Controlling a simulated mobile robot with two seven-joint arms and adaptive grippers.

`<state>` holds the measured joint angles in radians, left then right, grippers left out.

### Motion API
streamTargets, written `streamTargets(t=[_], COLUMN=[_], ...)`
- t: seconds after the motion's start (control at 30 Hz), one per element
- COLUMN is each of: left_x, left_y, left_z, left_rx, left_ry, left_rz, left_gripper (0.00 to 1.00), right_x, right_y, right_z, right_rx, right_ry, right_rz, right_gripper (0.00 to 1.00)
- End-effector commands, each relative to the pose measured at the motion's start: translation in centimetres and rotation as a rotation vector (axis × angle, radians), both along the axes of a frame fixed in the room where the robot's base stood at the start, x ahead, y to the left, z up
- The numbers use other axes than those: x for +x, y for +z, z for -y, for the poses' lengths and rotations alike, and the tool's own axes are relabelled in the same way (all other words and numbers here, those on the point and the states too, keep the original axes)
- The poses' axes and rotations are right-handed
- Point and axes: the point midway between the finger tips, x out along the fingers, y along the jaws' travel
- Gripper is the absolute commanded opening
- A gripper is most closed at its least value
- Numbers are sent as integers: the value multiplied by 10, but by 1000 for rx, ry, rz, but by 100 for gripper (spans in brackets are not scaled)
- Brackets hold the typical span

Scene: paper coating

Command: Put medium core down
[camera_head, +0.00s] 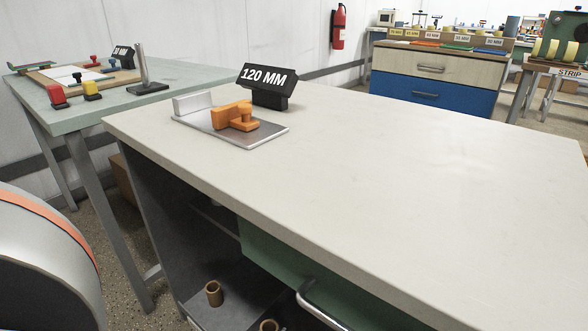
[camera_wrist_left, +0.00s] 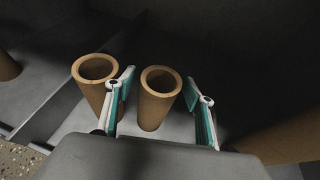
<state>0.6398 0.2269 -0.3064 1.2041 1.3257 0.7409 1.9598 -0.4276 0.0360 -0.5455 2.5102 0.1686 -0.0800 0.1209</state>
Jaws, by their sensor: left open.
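In the left wrist view my left gripper (camera_wrist_left: 159,88) is open, with one finger on each side of a brown cardboard core (camera_wrist_left: 158,103). That core stands upright on a grey shelf, and a gap shows beside it, so I see no firm grip. A second upright core (camera_wrist_left: 97,80) stands just left of the left finger. Another core (camera_wrist_left: 6,68) is cut off at the left edge. In the head view a core (camera_head: 213,293) stands on the lower shelf, and another core's rim (camera_head: 268,325) shows at the bottom edge. My right gripper is in neither view.
The pale worktop (camera_head: 400,170) is mostly bare. It holds a metal plate with an orange clamp (camera_head: 235,117) and a 120 MM sign (camera_head: 268,85). A green drawer (camera_head: 300,270) with a metal handle is beside the shelf opening. A dark divider (camera_wrist_left: 60,105) crosses the shelf.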

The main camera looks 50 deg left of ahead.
Motion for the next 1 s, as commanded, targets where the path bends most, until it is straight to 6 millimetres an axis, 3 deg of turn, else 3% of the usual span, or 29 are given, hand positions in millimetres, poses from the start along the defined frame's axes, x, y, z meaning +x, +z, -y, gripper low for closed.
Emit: streamTargets(t=[0.13,0.6,1.0], left_x=[-1,-55,-63], left_y=[5,32,32], left_z=[1,27,29], left_rx=[-1,-1,0], left_ry=[-1,-1,0], left_rz=[1,4,0], left_gripper=[53,53,53], right_x=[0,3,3], right_y=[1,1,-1], right_z=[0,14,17], right_rx=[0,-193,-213], right_ry=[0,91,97], right_rz=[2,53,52], right_gripper=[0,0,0])
